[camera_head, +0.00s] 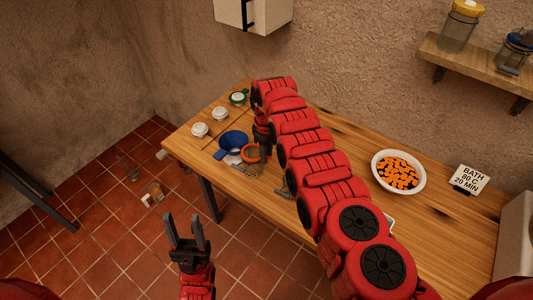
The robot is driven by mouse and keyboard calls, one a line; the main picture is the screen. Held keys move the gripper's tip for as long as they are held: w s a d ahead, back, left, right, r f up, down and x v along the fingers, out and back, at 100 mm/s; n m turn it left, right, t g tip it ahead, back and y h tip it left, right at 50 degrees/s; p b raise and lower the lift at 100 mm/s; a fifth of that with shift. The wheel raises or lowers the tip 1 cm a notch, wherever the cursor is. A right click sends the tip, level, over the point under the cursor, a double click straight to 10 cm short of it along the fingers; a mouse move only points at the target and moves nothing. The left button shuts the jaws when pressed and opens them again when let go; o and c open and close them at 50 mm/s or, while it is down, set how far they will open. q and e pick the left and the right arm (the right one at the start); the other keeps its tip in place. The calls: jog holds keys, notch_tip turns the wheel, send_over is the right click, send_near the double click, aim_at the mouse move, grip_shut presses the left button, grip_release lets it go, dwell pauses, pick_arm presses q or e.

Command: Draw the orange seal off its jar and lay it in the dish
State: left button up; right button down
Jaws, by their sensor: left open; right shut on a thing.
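The orange seal (250,153) is a small ring near the table's left front, just above a glass jar (253,172). I cannot tell whether it still touches the jar. My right gripper (262,153) reaches down beside it and is shut, apparently on the seal's right edge; its fingertips are partly hidden by my arm. My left gripper (187,232) is open and empty, pointing up over the floor in front of the table. No empty dish shows clearly; a pale edge (389,221) peeks out behind my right arm and may be one.
A blue funnel (233,141) stands just left of the seal. Jars with white lids (199,129) and a green-ringed jar (238,98) stand further back. A white bowl (377,161) of orange pieces and a sign (469,179) are at right. My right arm crosses the table (450,225).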

jog(key=c, duration=1.1)
grip_release()
jog(key=shift+c, duration=0.2)
grip_shut()
jog(key=shift+r, duration=0.15)
jog(key=shift+r+p, duration=1.1)
jog(key=shift+p, duration=0.15)
jog(key=shift+r, duration=0.1)
notch_tip(320, 180, up, 4)
jog(key=p, duration=0.4)
